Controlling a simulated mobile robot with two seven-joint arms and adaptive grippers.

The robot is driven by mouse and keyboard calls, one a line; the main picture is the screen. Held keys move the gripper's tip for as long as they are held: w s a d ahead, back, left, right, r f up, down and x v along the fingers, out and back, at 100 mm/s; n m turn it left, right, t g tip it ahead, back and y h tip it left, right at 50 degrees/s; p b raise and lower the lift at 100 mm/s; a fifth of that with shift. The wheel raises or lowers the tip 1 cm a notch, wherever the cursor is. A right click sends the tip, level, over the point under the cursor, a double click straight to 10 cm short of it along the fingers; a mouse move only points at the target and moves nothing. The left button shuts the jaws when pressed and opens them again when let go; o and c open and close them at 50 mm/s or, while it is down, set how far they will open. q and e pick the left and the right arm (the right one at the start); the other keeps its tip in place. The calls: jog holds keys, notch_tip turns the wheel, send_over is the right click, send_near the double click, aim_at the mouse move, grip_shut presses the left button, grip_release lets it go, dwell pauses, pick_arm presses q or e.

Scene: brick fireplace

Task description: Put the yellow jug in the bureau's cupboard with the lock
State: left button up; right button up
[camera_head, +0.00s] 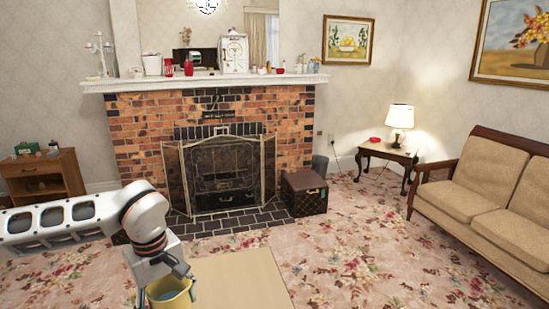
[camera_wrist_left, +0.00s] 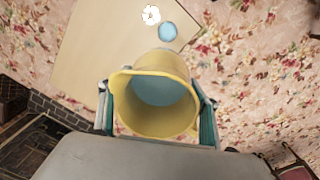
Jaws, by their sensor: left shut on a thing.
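My left gripper (camera_head: 168,284) is shut on the yellow jug (camera_head: 174,300), low in the head view. In the left wrist view the jug (camera_wrist_left: 150,128) sits between the two fingers (camera_wrist_left: 157,115), its pale blue inside facing the camera. The jug is held off the floor, near the tan tabletop. No cupboard with a lock can be made out. A small wooden cabinet (camera_head: 44,178) at the far left has a drawer above an open shelf; I cannot tell if it is the bureau. My right gripper is not in view.
A tan tabletop (camera_head: 243,280) lies in front; in the wrist view a light blue round thing (camera_wrist_left: 167,32) and a white thing (camera_wrist_left: 151,15) show by it. A fireplace screen (camera_head: 220,175), dark crate (camera_head: 304,194), side table (camera_head: 389,153) and sofa (camera_head: 490,190) stand beyond. Carpet at right is clear.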

pick_arm(q)
jog(key=s+a+r+m+p, duration=0.1)
jog(key=s+r+m+p, duration=0.2)
jog(key=s+m, duration=0.4)
jog(key=shift+s+a+r+m, duration=0.3)
jog(key=shift+s+r+m, duration=0.05)
jog(key=shift+r+m, duration=0.5)
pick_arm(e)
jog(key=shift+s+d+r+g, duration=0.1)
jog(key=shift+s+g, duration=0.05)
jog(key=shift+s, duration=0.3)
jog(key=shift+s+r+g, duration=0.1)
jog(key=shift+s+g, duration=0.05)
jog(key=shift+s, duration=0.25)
pick_arm(q)
jog(key=shift+f, duration=0.1)
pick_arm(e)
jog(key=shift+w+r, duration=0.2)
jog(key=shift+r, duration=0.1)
